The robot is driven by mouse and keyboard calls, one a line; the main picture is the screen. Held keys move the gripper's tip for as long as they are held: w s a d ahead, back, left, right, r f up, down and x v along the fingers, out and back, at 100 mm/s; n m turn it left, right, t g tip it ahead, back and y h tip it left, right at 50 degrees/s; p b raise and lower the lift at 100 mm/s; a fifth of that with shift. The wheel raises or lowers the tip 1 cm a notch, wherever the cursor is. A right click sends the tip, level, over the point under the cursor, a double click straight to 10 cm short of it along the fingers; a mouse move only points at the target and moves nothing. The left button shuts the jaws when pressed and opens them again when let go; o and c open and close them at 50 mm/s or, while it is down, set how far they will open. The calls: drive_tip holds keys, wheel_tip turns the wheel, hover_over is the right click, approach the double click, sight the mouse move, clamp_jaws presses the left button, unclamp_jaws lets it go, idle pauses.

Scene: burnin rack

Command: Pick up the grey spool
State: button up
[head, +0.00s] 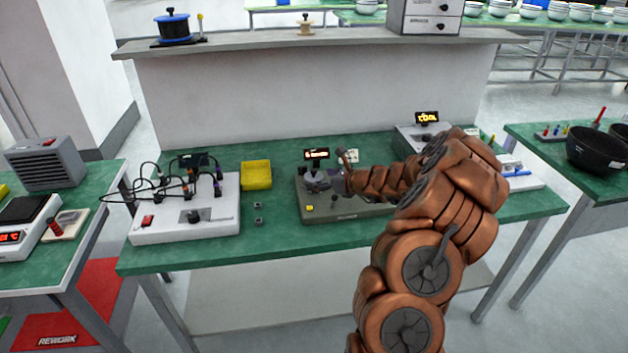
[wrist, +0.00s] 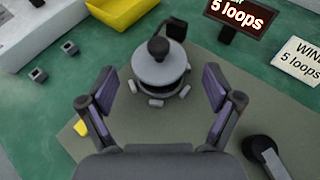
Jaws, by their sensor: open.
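The grey spool (wrist: 160,72) stands upright on a grey-green base plate (wrist: 230,88), with a dark knob or post end above its top disc. In the head view the spool (head: 317,182) is on the middle station of the green bench. My gripper (wrist: 160,90) is open, its two fingers on either side of the spool's near side in the wrist picture and apart from it. In the head view my gripper (head: 345,172) is just right of the spool, partly hidden by my arm. Whether the fingers are level with the spool cannot be told.
A lit "5 loops" display (wrist: 239,14) and a card (wrist: 298,62) stand behind the spool. A black lever (wrist: 262,150) is at right. A yellow bin (head: 256,175) and a white wired box (head: 190,215) are left.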

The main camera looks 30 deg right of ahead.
drive_tip(key=shift+x, duration=1.4)
drive_tip(key=shift+c, duration=0.2)
drive_tip(key=c, duration=1.2)
